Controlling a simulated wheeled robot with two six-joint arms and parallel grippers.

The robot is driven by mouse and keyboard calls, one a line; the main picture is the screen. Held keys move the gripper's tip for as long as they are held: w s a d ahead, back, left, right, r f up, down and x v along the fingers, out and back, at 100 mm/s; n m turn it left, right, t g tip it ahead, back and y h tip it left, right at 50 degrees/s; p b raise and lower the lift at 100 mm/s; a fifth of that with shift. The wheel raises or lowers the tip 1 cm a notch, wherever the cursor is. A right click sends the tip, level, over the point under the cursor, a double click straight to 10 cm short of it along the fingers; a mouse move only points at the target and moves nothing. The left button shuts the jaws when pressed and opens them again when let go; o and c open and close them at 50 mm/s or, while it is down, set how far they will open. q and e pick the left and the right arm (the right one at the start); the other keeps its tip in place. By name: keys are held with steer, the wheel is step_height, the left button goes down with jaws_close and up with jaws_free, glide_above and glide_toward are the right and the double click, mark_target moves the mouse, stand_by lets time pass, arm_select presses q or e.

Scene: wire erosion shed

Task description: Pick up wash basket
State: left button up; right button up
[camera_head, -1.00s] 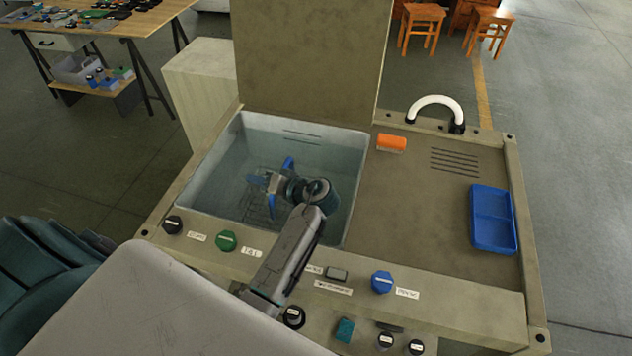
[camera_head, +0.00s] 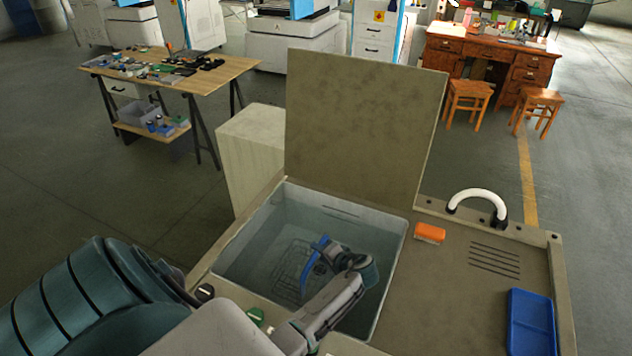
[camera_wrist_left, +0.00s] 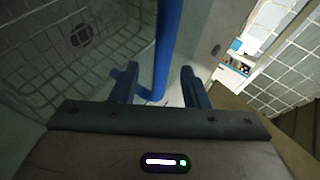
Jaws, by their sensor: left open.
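The wash basket (camera_head: 284,272) is a wire mesh basket low inside the grey tank (camera_head: 232,240). Its blue handle (camera_head: 308,268) rises toward my left gripper. My left gripper (camera_head: 324,254) reaches down into the tank, and its wrist hides part of the basket. In the left wrist view the gripper (camera_wrist_left: 158,75) is open, with one finger on each side of the blue handle (camera_wrist_left: 167,40). I cannot tell whether either finger touches it. The basket's wire mesh (camera_wrist_left: 110,55) shows at the left there. My right gripper is not in view.
The raised lid (camera_head: 365,125) stands behind the tank. An orange block (camera_head: 430,233), a white curved hose (camera_head: 478,192) and a blue tray (camera_head: 531,325) are on the worktop to the right. A wooden table (camera_head: 175,75) with small parts stands at the back left.

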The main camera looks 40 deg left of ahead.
arm_select(q)
steer(key=shift+x, duration=1.4)
steer(key=shift+d+r, duration=0.1)
steer(key=shift+r, duration=0.05)
jaws_close()
stand_by(0.4)
